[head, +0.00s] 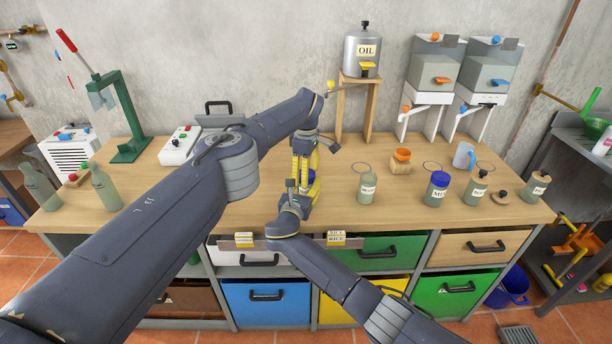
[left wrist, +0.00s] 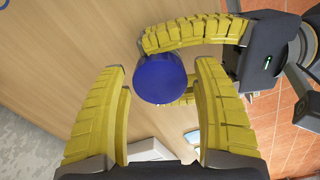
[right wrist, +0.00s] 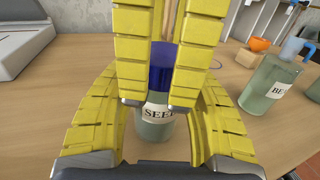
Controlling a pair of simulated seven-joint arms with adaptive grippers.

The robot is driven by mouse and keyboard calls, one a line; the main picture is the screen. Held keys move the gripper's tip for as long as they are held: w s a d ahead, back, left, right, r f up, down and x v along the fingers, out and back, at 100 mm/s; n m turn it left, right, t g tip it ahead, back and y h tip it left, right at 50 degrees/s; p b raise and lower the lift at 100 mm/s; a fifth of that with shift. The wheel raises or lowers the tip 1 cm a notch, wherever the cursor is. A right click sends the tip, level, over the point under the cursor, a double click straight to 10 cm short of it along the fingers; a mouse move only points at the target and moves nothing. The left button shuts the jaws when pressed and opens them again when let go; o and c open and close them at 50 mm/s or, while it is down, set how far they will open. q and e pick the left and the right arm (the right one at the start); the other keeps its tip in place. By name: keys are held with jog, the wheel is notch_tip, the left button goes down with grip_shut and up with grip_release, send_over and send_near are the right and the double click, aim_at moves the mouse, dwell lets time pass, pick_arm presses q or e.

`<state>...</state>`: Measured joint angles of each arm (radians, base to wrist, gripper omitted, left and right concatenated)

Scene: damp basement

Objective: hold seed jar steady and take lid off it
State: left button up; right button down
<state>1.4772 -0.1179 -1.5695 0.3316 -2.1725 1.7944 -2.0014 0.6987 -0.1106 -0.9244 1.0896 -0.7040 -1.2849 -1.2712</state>
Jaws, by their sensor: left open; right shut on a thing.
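The seed jar (right wrist: 155,128) is a greenish glass jar with a white label reading "SEE…" and a blue lid (right wrist: 162,66). The lid's round top also shows in the left wrist view (left wrist: 161,79). My right gripper (right wrist: 155,120) is shut on the jar's body from the sides, below the lid. My left gripper (left wrist: 160,85) is open, pointing down from above, with one finger on each side of the lid. In the head view my left gripper (head: 304,170) and the forearms hide most of the jar.
An open jar (head: 367,187) stands right of the grippers. Further right are a blue-lidded jar (head: 437,190), more jars and a loose lid (head: 501,196). An orange-topped wooden block (head: 401,161) and an oil tank (head: 362,52) on a stand are behind. Bare worktop (head: 250,212) lies in front left.

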pick_arm(q)
jog(key=shift+r, duration=2.05)
pick_arm(e)
jog(key=c, duration=0.5)
grip_release()
jog(key=shift+s, duration=0.1)
jog(key=v, duration=1)
jog(key=shift+s+a, duration=0.15)
jog(key=shift+s, duration=0.05)
pick_arm(q)
jog(key=shift+o, duration=1.2)
pick_arm(e)
jog(key=shift+s+a, duration=0.15)
jog(key=shift+s, duration=0.5)
